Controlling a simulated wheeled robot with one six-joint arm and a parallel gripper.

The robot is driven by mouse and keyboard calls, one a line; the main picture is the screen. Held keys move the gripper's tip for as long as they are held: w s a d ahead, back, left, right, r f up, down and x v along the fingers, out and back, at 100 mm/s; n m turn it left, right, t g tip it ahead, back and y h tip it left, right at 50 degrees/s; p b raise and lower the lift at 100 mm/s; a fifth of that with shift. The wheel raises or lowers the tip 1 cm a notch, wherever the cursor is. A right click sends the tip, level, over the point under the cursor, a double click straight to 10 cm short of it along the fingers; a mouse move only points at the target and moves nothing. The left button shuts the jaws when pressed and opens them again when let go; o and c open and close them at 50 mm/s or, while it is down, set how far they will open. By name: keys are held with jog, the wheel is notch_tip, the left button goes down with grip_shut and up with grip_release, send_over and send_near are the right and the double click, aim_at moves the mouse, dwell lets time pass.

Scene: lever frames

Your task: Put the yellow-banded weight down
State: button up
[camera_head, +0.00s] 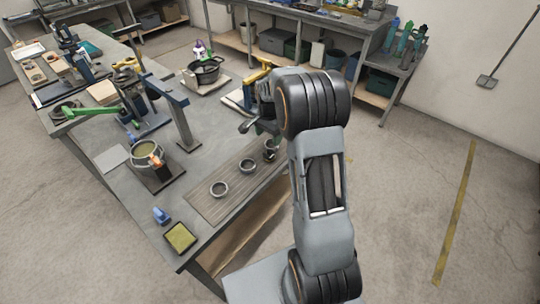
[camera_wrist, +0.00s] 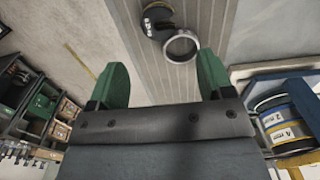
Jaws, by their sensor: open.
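A dark round weight (camera_wrist: 158,19) with a thin yellowish line near its top edge stands on the grooved board, just beyond my fingertips in the wrist view. A grey metal ring (camera_wrist: 182,46) lies beside it; I cannot tell whether they touch. My gripper (camera_wrist: 160,68) is open, with its two green fingers apart and nothing between them. In the head view, a small dark piece, likely the weight (camera_head: 271,148), is at the far end of the grooved board (camera_head: 208,207). My arm partly hides that spot and my gripper.
A pot (camera_head: 146,153) on a dark base, a blue post frame (camera_head: 178,115) and a yellow lever frame (camera_head: 258,77) stand nearby. A yellow-topped tray (camera_head: 180,237) is at the near corner.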

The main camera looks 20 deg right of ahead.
aim_at(270, 152)
jog(key=shift+s+d+f+p, duration=0.1)
jog(key=shift+f+p, duration=0.4)
jog(key=shift+f, duration=1.85)
jog(key=shift+s+d+f+p, duration=0.1)
jog(key=shift+f+p, duration=0.4)
jog(key=shift+f, duration=1.85)
jog(key=shift+a, duration=0.1)
jog(key=c, duration=1.1)
jog(key=shift+c, duration=0.3)
jog(key=shift+r, duration=0.15)
